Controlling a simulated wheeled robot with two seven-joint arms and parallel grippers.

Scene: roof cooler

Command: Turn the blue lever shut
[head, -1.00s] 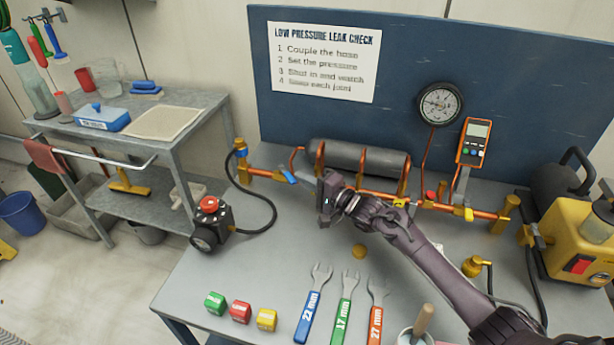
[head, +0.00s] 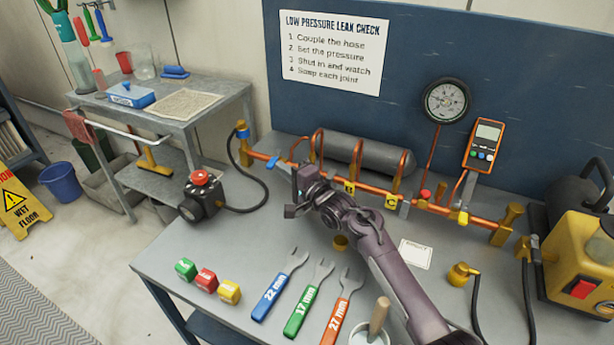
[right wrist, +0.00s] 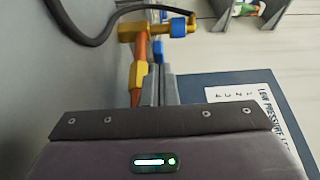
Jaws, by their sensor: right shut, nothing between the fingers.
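The small blue lever (head: 273,162) sits on the copper pipe (head: 259,155) near its left end. It appears to slant across the pipe. In the right wrist view the blue lever (right wrist: 158,50) shows just beyond my fingertips, partly hidden by them. My right gripper (head: 286,166) is shut and empty, with its fingers close beside the lever on its right. I cannot tell whether they touch it. The shut fingers also show in the right wrist view (right wrist: 158,84). My left gripper is not in view.
A gauge (head: 446,101) and an orange meter (head: 483,145) stand behind the pipe. A black valve block with a red knob (head: 201,195) and its hose are at the left. Three wrenches (head: 304,300) and coloured blocks (head: 206,280) lie in front. A yellow machine (head: 580,265) is at the right.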

